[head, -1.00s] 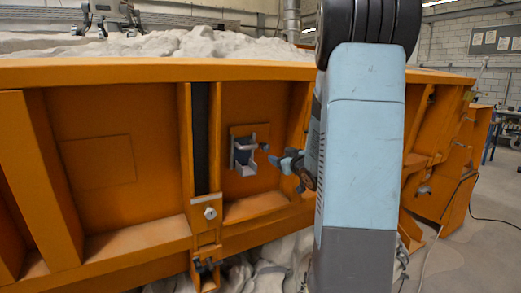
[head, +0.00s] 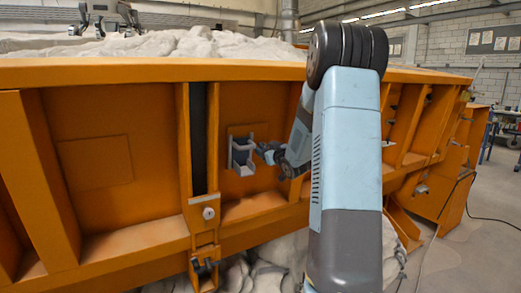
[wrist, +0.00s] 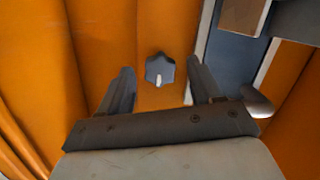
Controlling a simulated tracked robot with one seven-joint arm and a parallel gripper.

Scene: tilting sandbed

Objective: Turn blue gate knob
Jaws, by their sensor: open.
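The gate knob (wrist: 160,69) is a small blue-grey, lobed piece in front of the orange panel in the wrist view. It lies between and beyond the two fingers of my gripper (wrist: 160,82), with a visible gap on each side. The gripper is open and holds nothing. In the head view my gripper (head: 267,151) is just right of the grey bracket (head: 242,158) on the orange wall. The knob is largely hidden there by the gripper, and I cannot tell whether they touch.
The orange sandbed wall (head: 110,110) has upright ribs and a ledge around the recess. A lower latch (head: 208,213) sits left of the bracket. Pale sand (head: 190,45) fills the bed above. A dark plate (wrist: 235,55) stands close to the right finger in the wrist view.

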